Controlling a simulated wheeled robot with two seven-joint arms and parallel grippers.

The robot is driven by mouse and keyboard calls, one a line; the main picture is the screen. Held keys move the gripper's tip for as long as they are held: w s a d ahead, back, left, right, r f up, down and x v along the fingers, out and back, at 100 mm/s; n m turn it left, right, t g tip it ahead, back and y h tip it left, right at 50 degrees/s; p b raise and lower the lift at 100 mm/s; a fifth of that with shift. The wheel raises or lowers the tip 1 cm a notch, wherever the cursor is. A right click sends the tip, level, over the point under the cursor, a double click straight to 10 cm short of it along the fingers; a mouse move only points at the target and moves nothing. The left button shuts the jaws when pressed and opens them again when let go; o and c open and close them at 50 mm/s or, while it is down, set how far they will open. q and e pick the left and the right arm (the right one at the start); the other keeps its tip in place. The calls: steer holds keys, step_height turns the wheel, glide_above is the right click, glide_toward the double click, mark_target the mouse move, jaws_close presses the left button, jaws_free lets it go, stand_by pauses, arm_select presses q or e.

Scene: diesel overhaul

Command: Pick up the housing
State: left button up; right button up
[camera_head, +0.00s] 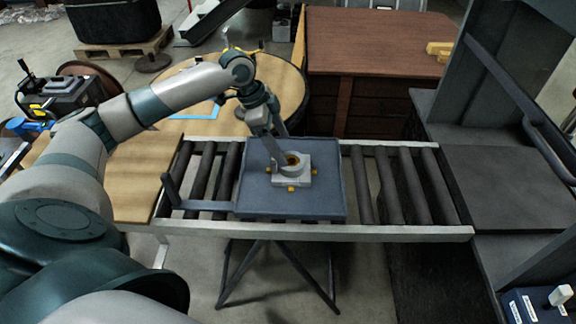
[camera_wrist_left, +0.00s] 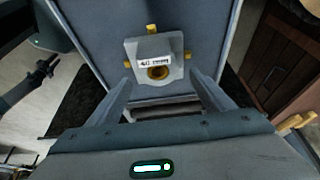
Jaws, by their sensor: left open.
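The housing (camera_head: 298,173) is a light grey block with a round bore, a yellow ring inside and small yellow stubs at its sides. It sits on a blue-grey tray (camera_head: 320,207) on the roller conveyor. In the left wrist view the housing (camera_wrist_left: 143,51) shows a white label and lies beyond the fingertips. My left gripper (camera_head: 281,150) reaches down over the tray at the housing. Its two fingers (camera_wrist_left: 160,82) stand apart in the left wrist view, with nothing seen gripped between them. In the head view the near finger partly covers the housing. My right gripper is not seen.
The conveyor (camera_head: 390,190) has bare rollers on both sides of the tray. A dark upright handle (camera_head: 172,187) stands at the tray's left. A round wooden table (camera_head: 285,88) and a brown cabinet (camera_head: 375,45) stand behind. A dark machine frame (camera_head: 500,110) rises at the right.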

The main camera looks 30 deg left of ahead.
mark_target(286, 156)
arm_select(q)
steer(key=shift+d+f+p, duration=0.15)
steer(key=shift+f+p, duration=0.35)
steer(key=x, duration=0.1)
steer(key=p+x, duration=0.1)
steer(key=x, duration=0.1)
steer(key=shift+s+f, duration=0.1)
steer(key=shift+s, duration=0.15)
steer(key=shift+w+f+p, duration=0.15)
steer(key=shift+f+p, duration=0.15)
steer(key=shift+f, duration=0.25)
steer(key=c, duration=1.8)
steer(key=shift+w+r, duration=0.1)
steer(key=shift+r, duration=0.05)
jaws_close()
